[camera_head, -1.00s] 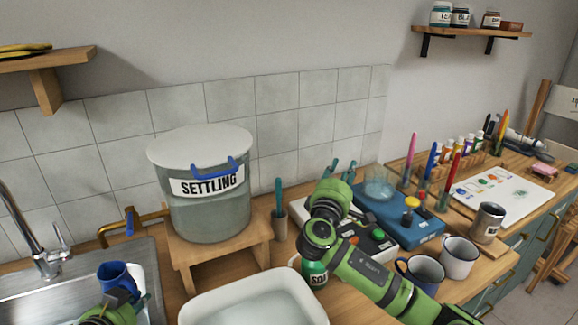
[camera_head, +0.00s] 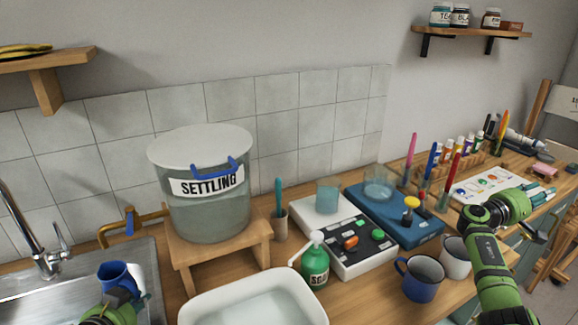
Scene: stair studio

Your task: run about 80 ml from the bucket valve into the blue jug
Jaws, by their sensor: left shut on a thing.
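The clear bucket (camera_head: 208,215) labelled SETTLING stands on a wooden stand. Its brass spout with the blue-handled valve (camera_head: 130,222) reaches left to the sink's edge. The blue jug (camera_head: 112,272) is in the sink area, a little below and left of the valve. My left gripper (camera_head: 122,293) is shut on the jug, at the bottom of the view. The liquid inside the jug is not visible, and I cannot make out a stream from the spout. My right gripper (camera_head: 540,195) is open and empty beside the paint palette (camera_head: 475,188) at the right.
A white basin (camera_head: 195,312) stands in front of the bucket. A green soap bottle (camera_head: 315,266), a device with buttons (camera_head: 365,262), a blue device (camera_head: 412,238) and mugs (camera_head: 422,290) crowd the counter to the right. A chrome tap (camera_head: 45,262) stands at the left.

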